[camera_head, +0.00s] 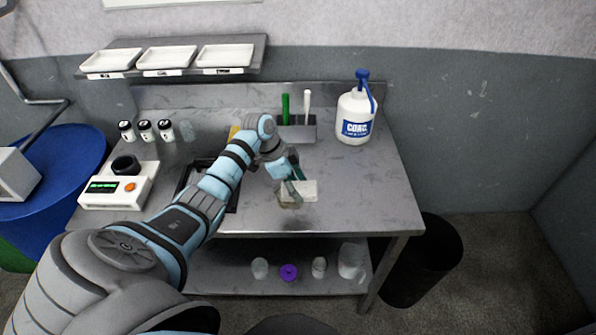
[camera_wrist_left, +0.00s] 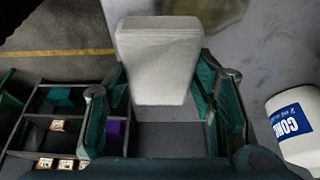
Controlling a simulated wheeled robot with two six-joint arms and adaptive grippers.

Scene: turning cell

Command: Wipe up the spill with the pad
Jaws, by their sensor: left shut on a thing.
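The pad (camera_head: 305,187) is a pale, whitish block near the front middle of the steel table. In the left wrist view the pad (camera_wrist_left: 158,62) sits between my two green-lined fingers. My left gripper (camera_head: 289,181) is shut on it, low over the table top; I cannot tell whether the pad touches the surface. A brownish, translucent spill (camera_head: 289,202) shows at the pad's near left edge, and a brown patch of it (camera_wrist_left: 205,8) shows beyond the pad in the left wrist view. The pad may hide part of it. My right gripper is not in view.
A white pump bottle (camera_head: 356,118) stands at the back right. A dark compartmented tray (camera_wrist_left: 68,125) lies left of the gripper, partly behind my arm. A scale (camera_head: 117,187) and several small jars (camera_head: 145,130) stand at left. The table's right side is clear.

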